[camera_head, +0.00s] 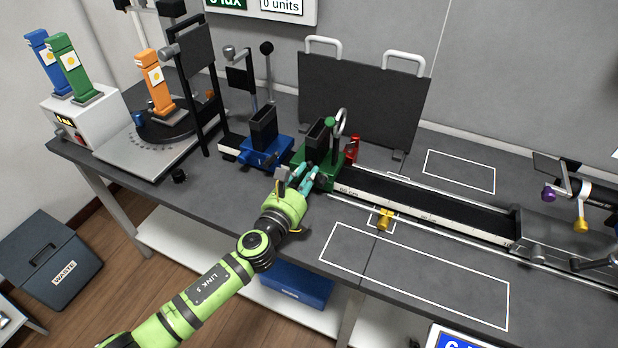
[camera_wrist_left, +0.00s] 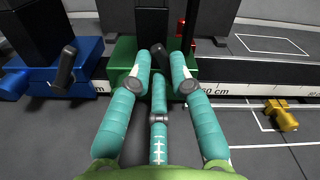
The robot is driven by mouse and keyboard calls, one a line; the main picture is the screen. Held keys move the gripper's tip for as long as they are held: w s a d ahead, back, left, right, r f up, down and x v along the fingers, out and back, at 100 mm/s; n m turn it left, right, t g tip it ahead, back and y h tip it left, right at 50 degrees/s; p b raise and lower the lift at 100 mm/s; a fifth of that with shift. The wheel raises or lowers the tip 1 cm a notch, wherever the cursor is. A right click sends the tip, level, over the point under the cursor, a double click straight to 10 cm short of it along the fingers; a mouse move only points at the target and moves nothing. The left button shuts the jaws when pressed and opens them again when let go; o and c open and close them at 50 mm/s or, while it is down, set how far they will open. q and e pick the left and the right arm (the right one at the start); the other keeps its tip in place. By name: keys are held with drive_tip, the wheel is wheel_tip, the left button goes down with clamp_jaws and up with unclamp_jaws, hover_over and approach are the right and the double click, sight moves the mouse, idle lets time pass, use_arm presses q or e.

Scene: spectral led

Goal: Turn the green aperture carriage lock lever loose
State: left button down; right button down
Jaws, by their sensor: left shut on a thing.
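The green aperture carriage (camera_head: 333,166) sits on the long rail of the bench, and its green body also shows in the left wrist view (camera_wrist_left: 122,62). Its dark lock lever (camera_wrist_left: 157,54) stands out from the front face, with its lower part hidden among my fingers. My left gripper (camera_head: 308,176) is at the carriage's front, its teal fingers shut on the lever. The fingertips also show in the left wrist view (camera_wrist_left: 160,70). In the head view the lever is hidden by the fingers. My right gripper is in neither view.
A blue carriage (camera_head: 266,152) with its own dark lever (camera_wrist_left: 66,66) stands close on the left. A red part (camera_head: 352,149) stands just behind the green carriage. A yellow piece (camera_head: 384,220) lies in front of the rail to the right. The outlined front bench area is clear.

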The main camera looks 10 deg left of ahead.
use_arm(q)
drive_tip(key=shift+w+a+n, duration=0.1)
drive_tip(key=shift+a+n, duration=0.1)
drive_tip(key=shift+n, duration=0.3)
drive_tip(key=c, duration=1.1)
unclamp_jaws()
drive_tip(key=shift+f, duration=0.1)
drive_tip(key=shift+s+a+f, duration=0.1)
drive_tip(key=shift+s+a, duration=0.1)
drive_tip(key=shift+s, duration=0.35)
drive_tip(key=v, duration=1.1)
drive_tip(key=shift+w, duration=0.1)
